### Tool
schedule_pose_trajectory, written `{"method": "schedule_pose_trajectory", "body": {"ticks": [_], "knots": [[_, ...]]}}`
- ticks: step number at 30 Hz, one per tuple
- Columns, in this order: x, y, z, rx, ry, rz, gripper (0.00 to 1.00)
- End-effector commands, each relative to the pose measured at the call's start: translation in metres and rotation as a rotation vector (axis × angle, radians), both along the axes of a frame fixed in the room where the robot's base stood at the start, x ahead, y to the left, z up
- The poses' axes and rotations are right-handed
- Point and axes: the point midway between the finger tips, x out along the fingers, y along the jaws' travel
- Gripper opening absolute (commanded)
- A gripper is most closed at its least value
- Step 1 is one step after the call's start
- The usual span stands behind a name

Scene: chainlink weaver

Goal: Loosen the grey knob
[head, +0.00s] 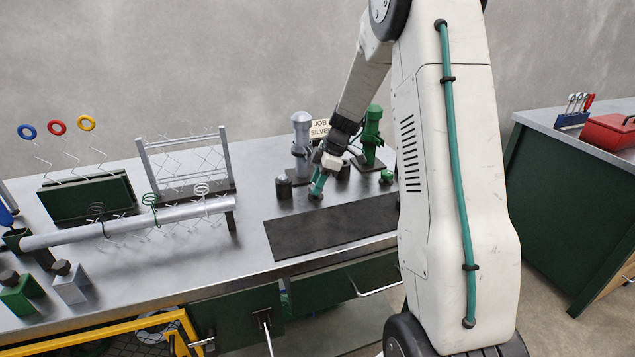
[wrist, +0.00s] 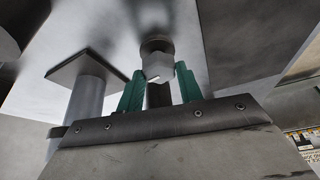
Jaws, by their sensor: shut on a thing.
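The grey knob (wrist: 158,60) is a pale faceted piece in the wrist view, with a dark round part just beyond it. My gripper (wrist: 160,78) has its green fingers on either side of the knob, shut on it. In the head view my gripper (head: 318,186) points down at the bench top, in front of the silver press (head: 301,140) and the green press (head: 372,132). The knob is mostly hidden there by the fingers. I cannot tell how far it is turned.
A dark mat (head: 330,226) lies in front. A wire rack (head: 187,160) and a long tube (head: 130,223) occupy the left.

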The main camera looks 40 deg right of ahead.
Motion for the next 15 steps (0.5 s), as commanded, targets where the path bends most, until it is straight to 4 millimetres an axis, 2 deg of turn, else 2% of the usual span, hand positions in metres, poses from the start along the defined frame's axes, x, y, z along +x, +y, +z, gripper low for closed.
{"method": "schedule_pose_trajectory", "body": {"ticks": [15], "knots": [[-0.0001,0.0004,-0.0006,0.001,0.001,0.038,0.13]]}}
